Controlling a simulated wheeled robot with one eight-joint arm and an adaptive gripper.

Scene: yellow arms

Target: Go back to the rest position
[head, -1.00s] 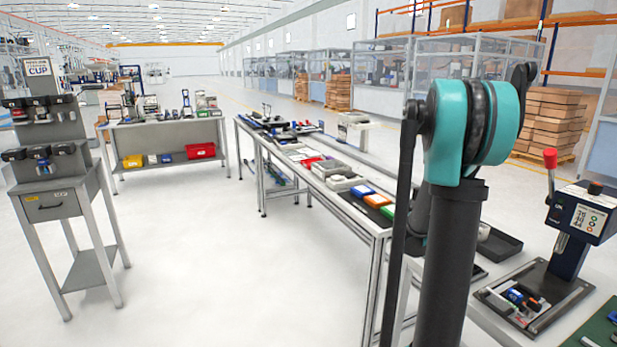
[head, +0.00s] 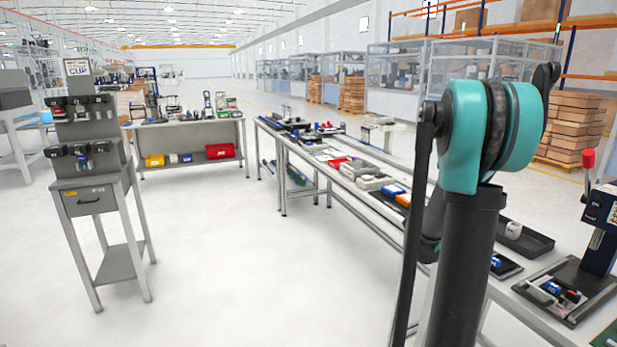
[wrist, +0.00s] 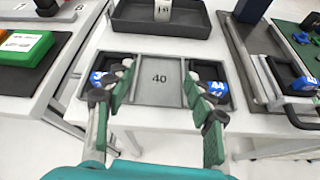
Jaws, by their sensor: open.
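My gripper (wrist: 158,125) shows in the wrist view with its two green-padded fingers wide apart. It is open and nothing is between the fingers. Below it is a grey tray marked 40 (wrist: 160,95) on a white table, with blue items partly hidden behind the fingers: one at the left (wrist: 97,76) and one marked 44 at the right (wrist: 216,88). In the head view my teal and black arm stands at the right; the gripper itself is out of that view.
A long bench (head: 375,207) runs beside my arm. A dark tray (head: 525,240) and a red-handled press (head: 602,215) stand at the right. A grey cup stand (head: 85,200) is at the left, a table with bins (head: 190,128) behind. The floor (head: 230,260) between is clear.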

